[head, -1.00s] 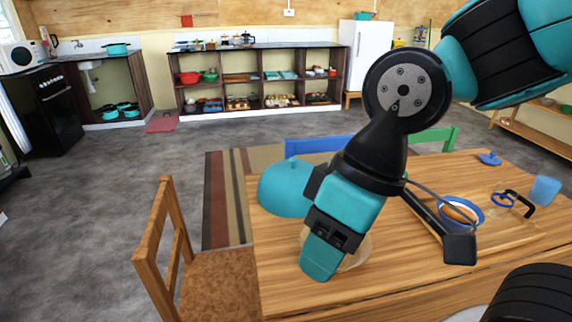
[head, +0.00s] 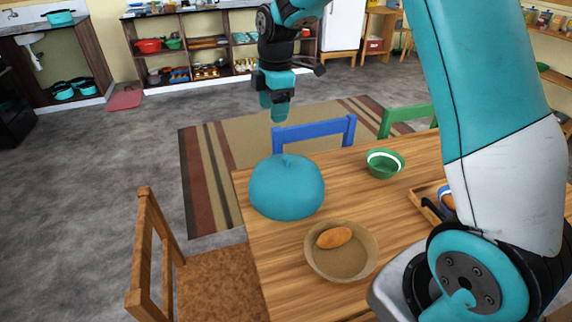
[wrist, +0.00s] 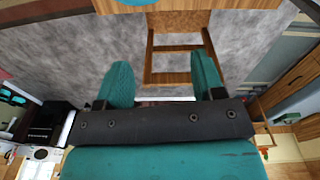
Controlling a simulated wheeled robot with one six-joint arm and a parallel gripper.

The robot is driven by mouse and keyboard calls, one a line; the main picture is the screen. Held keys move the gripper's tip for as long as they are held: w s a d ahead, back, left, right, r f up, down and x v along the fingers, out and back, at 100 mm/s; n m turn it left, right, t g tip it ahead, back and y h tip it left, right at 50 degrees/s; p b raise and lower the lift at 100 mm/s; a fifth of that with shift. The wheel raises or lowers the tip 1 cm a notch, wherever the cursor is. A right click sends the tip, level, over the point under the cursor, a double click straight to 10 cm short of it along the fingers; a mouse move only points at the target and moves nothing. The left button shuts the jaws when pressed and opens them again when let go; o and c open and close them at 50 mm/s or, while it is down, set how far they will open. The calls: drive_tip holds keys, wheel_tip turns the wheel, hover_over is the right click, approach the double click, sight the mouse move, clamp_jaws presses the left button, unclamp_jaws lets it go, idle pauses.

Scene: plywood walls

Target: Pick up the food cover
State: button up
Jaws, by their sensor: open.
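The food cover (head: 287,190) is a teal dome with a small knob on top. A sliver of teal at the top edge of the wrist view, probably the cover (wrist: 138,2), is mostly cut off. My gripper (head: 278,112) points down, above and beyond the cover, apart from it. In the wrist view my gripper (wrist: 162,80) has its two teal fingers spread wide with nothing between them.
A tan bowl (head: 318,268) with an orange-brown food item (head: 334,237) stands in front of the cover. A green bowl (head: 385,163) is to its right. A blue chair (head: 315,132) and a green chair (head: 408,118) stand behind the table, a brown chair (head: 160,255) at left.

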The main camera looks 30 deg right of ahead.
drive_tip(key=w+d+f+n+p, duration=0.1)
drive_tip(key=w+d+f+n, duration=0.2)
drive_tip(key=w+d, duration=0.25)
drive_tip(key=p, duration=0.4)
hover_over(287, 156)
drive_tip(key=shift+h, duration=0.4)
drive_tip(key=f, duration=1.2)
drive_tip(key=shift+w+a+f, duration=0.15)
drive_tip(key=shift+w, duration=0.05)
drive_tip(key=f, duration=0.1)
drive_tip(key=f+p, duration=0.1)
drive_tip(key=f, duration=0.1)
drive_tip(key=f+p, duration=0.1)
drive_tip(key=shift+s+f, duration=0.3)
drive_tip(key=shift+f, duration=0.55)
clamp_jaws()
drive_tip(key=shift+r, duration=0.1)
